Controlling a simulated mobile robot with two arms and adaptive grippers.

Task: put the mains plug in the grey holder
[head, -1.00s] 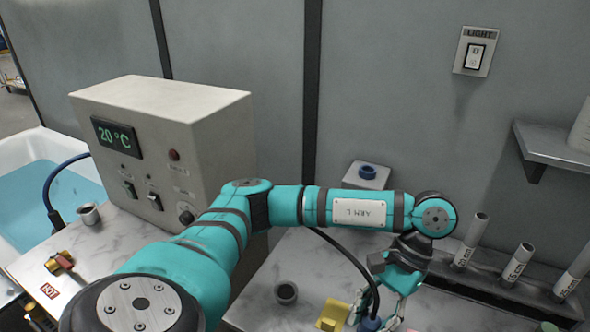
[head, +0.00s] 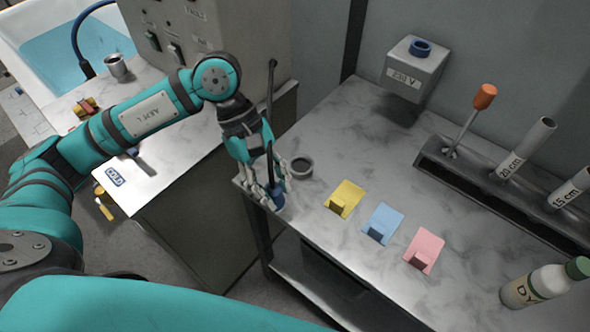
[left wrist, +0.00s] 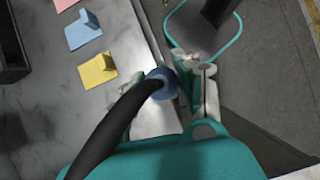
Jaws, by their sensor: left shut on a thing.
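The blue mains plug (head: 277,197) with its black cable (head: 270,115) is in my left gripper (head: 270,192), which is shut on it. The plug is at the left front edge of the marble-topped table (head: 370,130). The grey holder (head: 301,167), a small round open cup, stands on the table just right of and beyond the gripper, apart from the plug. In the left wrist view the plug (left wrist: 160,80) is between the fingers, partly behind the cable; the holder is not visible there. My right gripper is not in view.
Yellow (head: 344,198), blue (head: 383,222) and pink (head: 425,249) cards with small upright tabs lie right of the holder. A rack (head: 445,165) with tubes and an orange-handled tool stands behind. A labelled wall box (head: 413,70) has a blue ring.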

